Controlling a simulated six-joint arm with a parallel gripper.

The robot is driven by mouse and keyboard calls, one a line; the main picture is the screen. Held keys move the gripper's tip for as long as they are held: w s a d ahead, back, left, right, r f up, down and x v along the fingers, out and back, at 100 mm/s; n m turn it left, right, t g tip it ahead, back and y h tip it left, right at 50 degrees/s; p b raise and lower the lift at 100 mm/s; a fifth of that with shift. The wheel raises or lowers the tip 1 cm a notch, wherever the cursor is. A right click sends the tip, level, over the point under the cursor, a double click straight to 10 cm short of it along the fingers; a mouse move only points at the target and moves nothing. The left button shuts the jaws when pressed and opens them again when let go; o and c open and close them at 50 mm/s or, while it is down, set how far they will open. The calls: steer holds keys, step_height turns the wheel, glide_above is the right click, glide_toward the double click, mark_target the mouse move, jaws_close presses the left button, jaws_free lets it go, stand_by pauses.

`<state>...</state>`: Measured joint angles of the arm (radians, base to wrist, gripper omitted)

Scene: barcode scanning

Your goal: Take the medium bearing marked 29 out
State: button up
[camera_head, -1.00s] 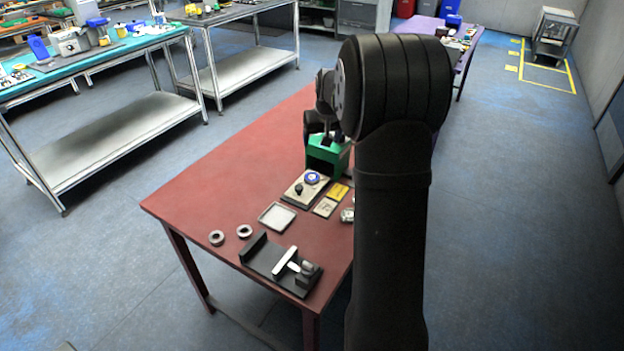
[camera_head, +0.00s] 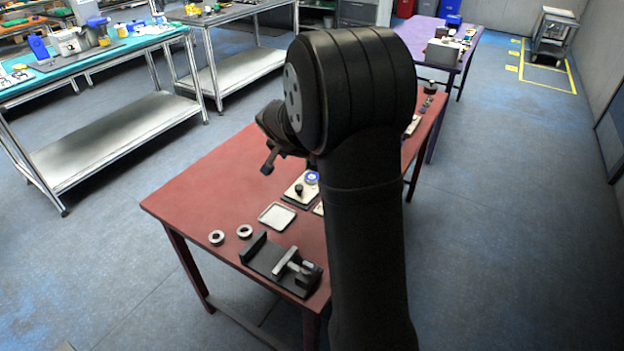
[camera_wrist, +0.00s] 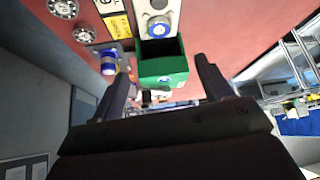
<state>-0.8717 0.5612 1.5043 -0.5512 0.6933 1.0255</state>
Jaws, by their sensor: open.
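Two grey ring-shaped bearings lie on the red table at its front left in the head view, a left one (camera_head: 216,238) and a right one (camera_head: 244,231). Two round silver parts, an upper one (camera_wrist: 63,8) and a lower one (camera_wrist: 84,35), show at the upper left of the wrist view and could also be bearings. No number 29 is legible on any of them. My gripper (camera_head: 268,167) is above the table, behind the plate with the blue ring. In the wrist view its fingers (camera_wrist: 162,88) are wide apart with nothing between them.
A green open box (camera_wrist: 162,68) appears beyond the fingers; my arm hides it in the head view. A black fixture (camera_head: 262,258) stands at the front edge, with a square tray (camera_head: 277,216) and a plate with a blue ring (camera_head: 296,196) behind it. The table's left side is clear.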

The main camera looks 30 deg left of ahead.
steer(key=x, duration=1.2)
steer(key=shift+x, duration=2.7)
steer(key=shift+w+r, duration=0.1)
steer(key=shift+w, duration=0.1)
steer(key=c, duration=1.2)
steer(key=shift+r, duration=0.1)
